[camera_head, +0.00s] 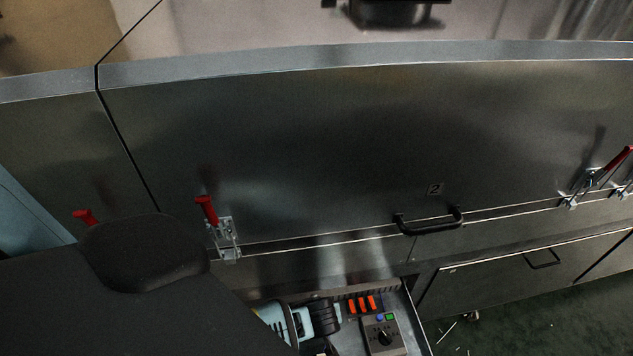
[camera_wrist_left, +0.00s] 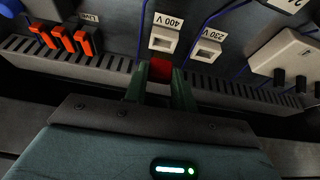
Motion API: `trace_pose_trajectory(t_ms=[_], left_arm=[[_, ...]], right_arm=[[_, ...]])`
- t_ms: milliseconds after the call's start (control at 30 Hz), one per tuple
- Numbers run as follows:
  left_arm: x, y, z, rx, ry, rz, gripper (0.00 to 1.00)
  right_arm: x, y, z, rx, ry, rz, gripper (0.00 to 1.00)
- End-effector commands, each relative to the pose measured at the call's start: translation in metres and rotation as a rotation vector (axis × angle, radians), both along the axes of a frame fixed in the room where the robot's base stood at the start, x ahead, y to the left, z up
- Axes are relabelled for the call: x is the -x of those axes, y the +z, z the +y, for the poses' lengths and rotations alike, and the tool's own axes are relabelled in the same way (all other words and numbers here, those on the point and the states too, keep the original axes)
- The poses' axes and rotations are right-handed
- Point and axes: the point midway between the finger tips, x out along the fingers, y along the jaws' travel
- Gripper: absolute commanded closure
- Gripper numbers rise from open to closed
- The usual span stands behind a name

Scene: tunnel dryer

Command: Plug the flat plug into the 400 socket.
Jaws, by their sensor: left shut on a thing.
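My left gripper (camera_wrist_left: 161,88) has its two green fingers shut on a small dark red piece, which I take to be the flat plug (camera_wrist_left: 160,69). Only part of the plug shows between the fingertips. The 400 V socket (camera_wrist_left: 164,41), a white frame under its label, appears just above the plug in the left wrist view. Its opening is uncovered and the plug looks apart from it; the gap's depth is unclear. The 230 V socket (camera_wrist_left: 206,53) is to its right. In the head view my left arm reaches down into the open compartment; its fingertips and the sockets cannot be made out.
Orange switches (camera_wrist_left: 66,39) marked "Live" stand left of the sockets. A slotted grey strip (camera_wrist_left: 225,91) runs below. Blue cables pass beside both sockets. A pale box (camera_wrist_left: 287,52) is at the right. The head view shows a knobbed control box (camera_head: 384,335) and a red-handled latch (camera_head: 223,238).

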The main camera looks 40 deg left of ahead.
Motion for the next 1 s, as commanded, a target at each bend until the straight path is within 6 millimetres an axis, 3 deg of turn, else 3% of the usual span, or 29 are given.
trace_pose_trajectory(t_ms=[200, 1000], left_arm=[[-0.0002, -0.0104, -0.0005, 0.001, 0.000, 0.001, 0.97], [-0.0002, -0.0095, -0.0003, 0.001, 0.000, -0.001, 0.97]], right_arm=[[-0.0016, -0.0073, -0.0004, 0.001, 0.002, 0.001, 0.40], [0.0000, -0.0029, -0.0007, 0.001, 0.002, 0.002, 0.40]])
